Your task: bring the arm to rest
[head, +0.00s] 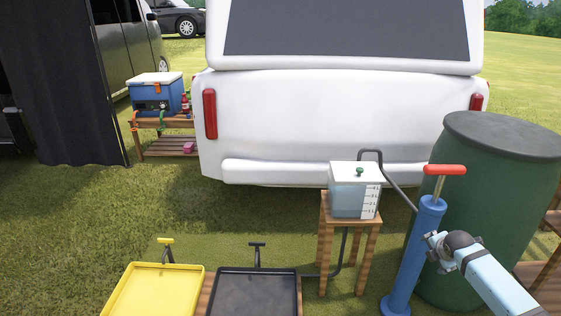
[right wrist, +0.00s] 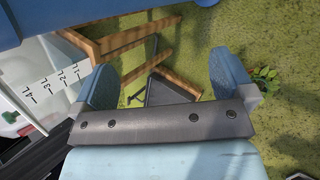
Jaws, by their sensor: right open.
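My right arm comes in from the lower right in the head view, pale blue with a dark joint (head: 460,245) beside the blue pump (head: 414,250). Its fingers are not clear there. In the right wrist view my right gripper (right wrist: 163,68) is open, its two blue fingers wide apart. Nothing is held between them; grass, wooden legs and a black tray (right wrist: 170,92) show beyond. A blue surface crosses the top of that view close by; I cannot tell if it touches a finger. My left gripper is not in view.
A clear tank (head: 350,203) stands on a wooden stand (head: 326,238) left of the pump. A green barrel (head: 485,215) stands behind the pump. A yellow tray (head: 150,292) and a black tray lie at the front. Open grass (head: 100,220) is at the left.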

